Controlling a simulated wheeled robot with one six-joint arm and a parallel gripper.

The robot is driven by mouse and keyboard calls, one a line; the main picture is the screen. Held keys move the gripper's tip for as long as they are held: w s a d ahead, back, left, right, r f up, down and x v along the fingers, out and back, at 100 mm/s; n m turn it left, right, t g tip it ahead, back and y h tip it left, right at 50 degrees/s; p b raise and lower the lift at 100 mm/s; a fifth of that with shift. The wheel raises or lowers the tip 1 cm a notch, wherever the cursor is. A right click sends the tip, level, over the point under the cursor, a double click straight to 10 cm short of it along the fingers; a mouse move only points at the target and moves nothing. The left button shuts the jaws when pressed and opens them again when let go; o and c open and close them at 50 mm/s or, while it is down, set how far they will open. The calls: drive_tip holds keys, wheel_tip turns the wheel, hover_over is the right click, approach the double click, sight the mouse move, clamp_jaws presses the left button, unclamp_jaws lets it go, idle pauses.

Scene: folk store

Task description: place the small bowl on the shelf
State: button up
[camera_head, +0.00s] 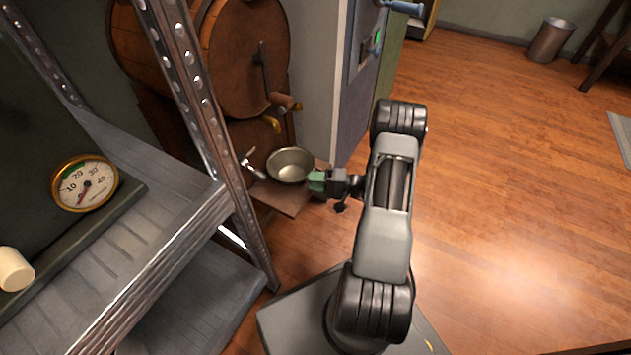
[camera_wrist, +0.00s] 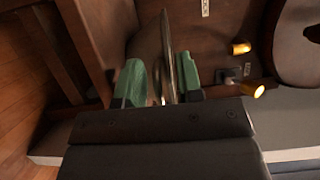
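The small bowl (camera_head: 290,166), round and metallic, appears level at a small wooden ledge beside the barrel in the head view. My gripper (camera_head: 318,182), with green fingers, is at the bowl's right edge. In the wrist view the bowl (camera_wrist: 168,50) shows edge-on between the two fingers of my gripper (camera_wrist: 163,85). Its wall is close to the right finger, and a gap shows on the left finger's side, so the gripper looks open around the rim. The grey metal shelf (camera_head: 150,215) is at the left in the head view, apart from the bowl.
A round gauge (camera_head: 85,184) and a pale cylinder (camera_head: 14,268) are on the shelf's left part. A perforated metal post (camera_head: 205,110) stands between shelf and bowl. A wooden barrel (camera_head: 245,60) with taps is behind the bowl. Open wood floor (camera_head: 500,180) lies right.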

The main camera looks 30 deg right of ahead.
drive_tip(key=p+v, duration=0.3)
drive_tip(key=v, duration=0.8)
drive_tip(key=s+a+r+n+g+h, duration=0.3)
drive_tip(key=s+a+r+h, duration=0.1)
drive_tip(key=a+r+h, duration=0.3)
drive_tip(key=s+a+r+n+g+h, duration=0.4)
drive_tip(key=a+r+h, duration=0.3)
drive_tip(key=a+r, duration=0.5)
wheel_tip(320, 180, up, 3)
drive_tip(key=shift+s+r+g+h, duration=0.1)
drive_tip(key=shift+s+g+h, duration=0.2)
drive_tip(key=shift+s+h, duration=0.1)
